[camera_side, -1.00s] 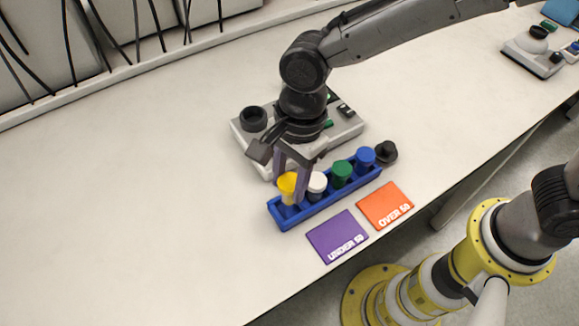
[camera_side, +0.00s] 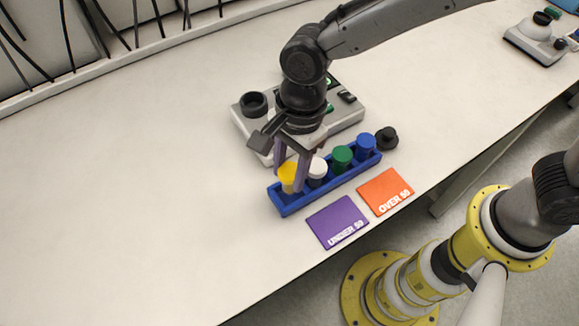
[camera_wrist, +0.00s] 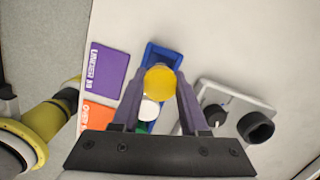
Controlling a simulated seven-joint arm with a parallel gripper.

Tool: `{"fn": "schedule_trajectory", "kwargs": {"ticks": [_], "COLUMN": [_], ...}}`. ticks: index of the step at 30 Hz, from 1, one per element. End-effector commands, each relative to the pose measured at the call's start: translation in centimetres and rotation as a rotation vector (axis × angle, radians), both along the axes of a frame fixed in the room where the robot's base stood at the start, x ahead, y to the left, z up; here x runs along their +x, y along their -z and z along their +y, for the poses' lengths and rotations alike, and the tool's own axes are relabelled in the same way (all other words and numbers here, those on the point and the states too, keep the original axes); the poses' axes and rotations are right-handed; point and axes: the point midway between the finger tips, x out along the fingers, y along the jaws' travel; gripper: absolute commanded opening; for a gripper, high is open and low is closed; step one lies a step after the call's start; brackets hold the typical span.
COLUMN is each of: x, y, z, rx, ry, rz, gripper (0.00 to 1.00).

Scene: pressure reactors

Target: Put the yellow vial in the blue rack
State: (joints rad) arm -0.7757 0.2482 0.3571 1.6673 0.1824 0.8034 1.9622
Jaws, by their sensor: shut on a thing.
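The yellow vial (camera_side: 287,175) is upright at the near-left end of the blue rack (camera_side: 287,208). In the wrist view its yellow cap (camera_wrist: 160,80) shows between my fingertips, over the end of the rack (camera_wrist: 153,54). My gripper (camera_side: 292,188) is shut on the yellow vial, with a purple-grey finger on each side of it. The vial's lower part is hidden by the rack wall, and I cannot tell whether it is fully seated. A white-capped vial (camera_side: 318,167), a green-capped vial (camera_side: 342,157) and a blue-capped vial (camera_side: 365,146) stand along the same rack.
A grey reactor device (camera_side: 245,127) with a black round socket stands behind the rack. A black knob-like piece (camera_side: 387,138) is at the rack's far end. A purple "UNDER 50" card (camera_side: 337,222) and an orange "OVER 50" card (camera_side: 385,191) lie in front. The table's left is clear.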

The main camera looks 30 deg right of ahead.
Motion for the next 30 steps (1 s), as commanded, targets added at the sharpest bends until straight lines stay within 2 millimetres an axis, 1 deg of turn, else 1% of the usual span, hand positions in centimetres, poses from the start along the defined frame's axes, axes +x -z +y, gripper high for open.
{"fn": "schedule_trajectory", "kwargs": {"ticks": [24,30], "x": [-0.1,0.0], "y": [2.8,2.9], "z": [0.0,0.0], "rx": [-0.001,0.000], "ry": [0.000,0.000], "rz": [0.002,0.001], "gripper": [0.00,0.00]}}
